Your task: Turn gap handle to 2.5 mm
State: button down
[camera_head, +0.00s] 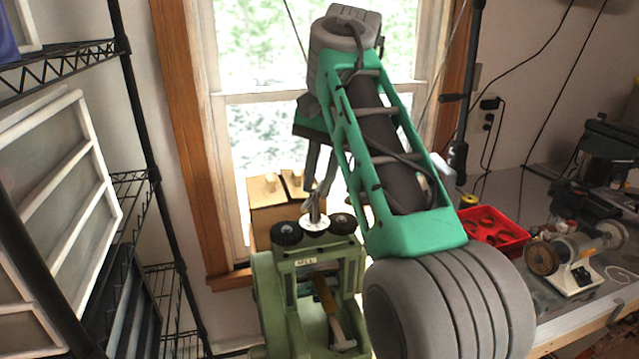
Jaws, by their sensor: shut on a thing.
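A green rolling mill (278,290) stands below the window, with two dark round knobs on its top. Between the knobs sits a pale round dial (314,223) with a short post and handle (315,208) rising from it. My gripper (316,200) points down from above and is shut on the handle at the top of the mill. The fingers hide part of the handle. The marks on the dial are too small to read, so I cannot tell the gap value.
Wooden boxes (268,192) stand behind the mill by the window. A wire shelf rack (140,190) with framed panels is at left. On the bench at right are a red tray (492,232) and a bench grinder (575,255). My arm covers the space right of the mill.

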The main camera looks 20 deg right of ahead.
jog(key=shift+n, duration=0.4)
jog(key=c, duration=1.3)
grip_release()
notch_tip(320, 180, up, 8)
jog(key=d+p, duration=0.1)
jog(key=p, duration=0.3)
jog(key=shift+s+d+f+p, duration=0.15)
jog(key=shift+s+p, duration=0.2)
jog(key=shift+s, duration=0.05)
